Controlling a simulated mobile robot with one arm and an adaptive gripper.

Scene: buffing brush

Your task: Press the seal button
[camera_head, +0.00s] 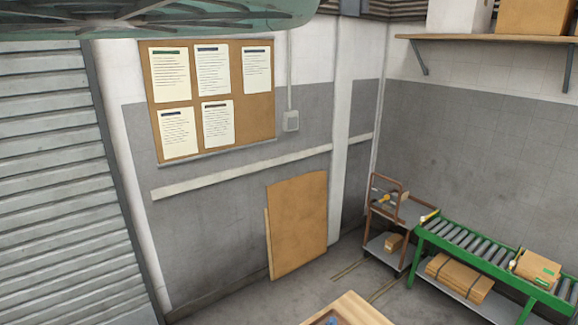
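I cannot pick out a seal button in this view. A small grey box (291,121) with a conduit running up from it is on the wall right of the notice board; I cannot tell what it is. The corner of a wooden top (358,307) shows at the bottom edge, with a small dark and bluish thing partly cut off on it. My gripper is not in view.
A green roller conveyor (466,240) with a box (538,268) stands at the right, beside a brown trolley (398,222). A brown board (298,225) leans on the wall below the notice board (256,107). A slatted shutter (55,180) is at left. Some floor is clear.

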